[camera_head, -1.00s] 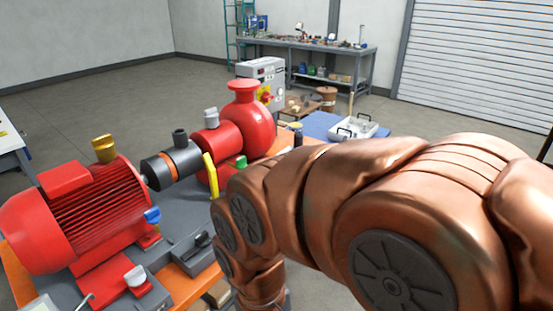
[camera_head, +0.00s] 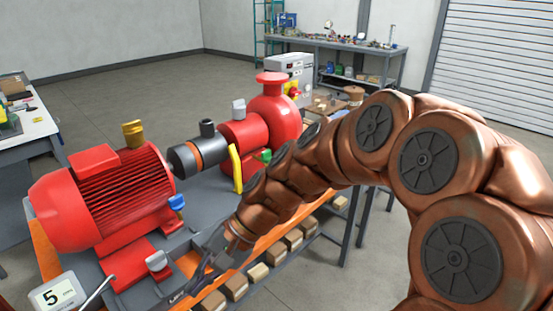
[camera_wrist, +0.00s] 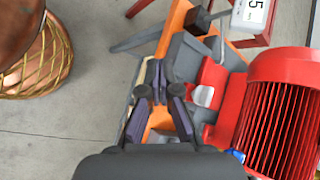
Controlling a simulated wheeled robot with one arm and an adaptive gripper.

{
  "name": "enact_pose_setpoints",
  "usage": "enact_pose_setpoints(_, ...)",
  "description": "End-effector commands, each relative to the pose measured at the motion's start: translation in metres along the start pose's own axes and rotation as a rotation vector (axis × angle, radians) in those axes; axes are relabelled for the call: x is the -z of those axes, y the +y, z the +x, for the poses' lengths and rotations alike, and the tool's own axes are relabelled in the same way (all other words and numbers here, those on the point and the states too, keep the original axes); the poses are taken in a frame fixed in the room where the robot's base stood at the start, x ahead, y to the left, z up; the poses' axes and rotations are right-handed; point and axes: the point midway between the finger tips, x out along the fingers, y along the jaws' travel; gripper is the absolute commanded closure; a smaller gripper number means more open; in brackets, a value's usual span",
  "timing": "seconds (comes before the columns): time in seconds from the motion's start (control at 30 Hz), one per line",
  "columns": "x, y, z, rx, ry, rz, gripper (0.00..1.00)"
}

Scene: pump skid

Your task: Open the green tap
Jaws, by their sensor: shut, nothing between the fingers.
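The green tap (camera_head: 263,156) is a small green knob low beside the red pump (camera_head: 273,112), just behind my arm, which hides part of it. It is not seen in the wrist view. My gripper (camera_head: 195,282) is shut and empty, over the front edge of the skid, well to the lower left of the green tap. In the wrist view my gripper (camera_wrist: 157,95) points down at the grey and orange skid edge, with nothing held.
The red motor (camera_head: 105,198) stands left, with a blue tap (camera_head: 176,202) beside it. A yellow lever (camera_head: 235,168) stands close to the green tap. A display (camera_head: 60,297) reading 5 sits front left. Boxes (camera_head: 258,272) line the lower shelf.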

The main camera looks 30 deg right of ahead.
Motion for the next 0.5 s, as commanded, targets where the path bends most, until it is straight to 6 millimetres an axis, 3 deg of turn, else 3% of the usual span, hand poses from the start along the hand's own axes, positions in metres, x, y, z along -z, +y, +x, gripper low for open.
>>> enact_pose_setpoints(0.1,0.047,-0.03,-0.02,0.222,-0.007,0.2,1.0)
enact_pose_setpoints(0.27,0.12,-0.053,-0.068,0.529,-0.022,0.478,1.0)
enact_pose_setpoints(0.37,0.173,-0.05,-0.11,0.729,-0.027,0.655,1.0)
enact_pose_setpoints(0.5,0.244,-0.019,-0.175,1.007,-0.044,0.892,1.0)
